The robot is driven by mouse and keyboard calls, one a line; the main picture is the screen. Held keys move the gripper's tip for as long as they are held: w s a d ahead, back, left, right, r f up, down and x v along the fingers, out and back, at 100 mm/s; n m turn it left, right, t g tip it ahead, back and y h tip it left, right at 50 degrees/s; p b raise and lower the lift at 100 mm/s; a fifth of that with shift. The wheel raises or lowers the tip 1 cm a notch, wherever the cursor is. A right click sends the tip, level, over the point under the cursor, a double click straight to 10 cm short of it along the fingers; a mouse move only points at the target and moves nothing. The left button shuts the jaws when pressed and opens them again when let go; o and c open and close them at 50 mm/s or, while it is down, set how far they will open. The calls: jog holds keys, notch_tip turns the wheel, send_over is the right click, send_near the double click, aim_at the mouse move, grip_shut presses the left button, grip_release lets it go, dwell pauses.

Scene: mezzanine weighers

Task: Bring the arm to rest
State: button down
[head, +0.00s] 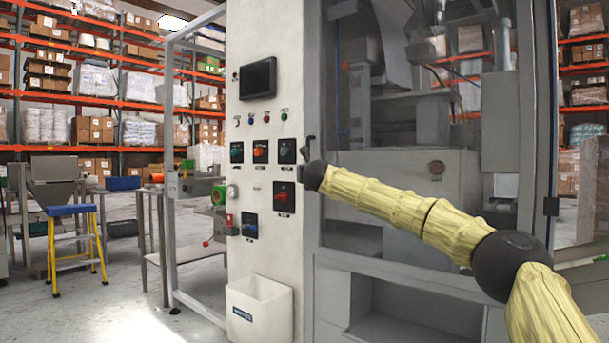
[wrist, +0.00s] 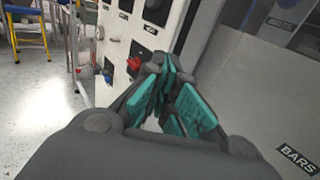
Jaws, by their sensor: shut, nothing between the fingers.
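My arm, in a yellow ribbed sleeve with dark joints, reaches from the lower right toward the machine's control panel (head: 258,200) in the head view. My gripper (wrist: 172,95) shows in the wrist view with its teal finger pads drawn together and nothing between them. In the head view the gripper is mostly hidden behind the dark wrist joint. The gripper is in front of the panel's right edge, beside the machine's grey front. I cannot tell whether it touches anything.
The panel has a dark screen (head: 258,78), a red rotary switch (head: 284,198) and a white bin (head: 260,308) low down. A glazed machine cabinet (head: 400,170) stands close at the right. A blue-topped yellow stool (head: 70,211) stands at the left. Open floor (head: 115,280) lies at the left front.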

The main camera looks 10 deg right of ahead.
jog(key=shift+s+a, duration=0.25)
jog(key=shift+s, duration=0.85)
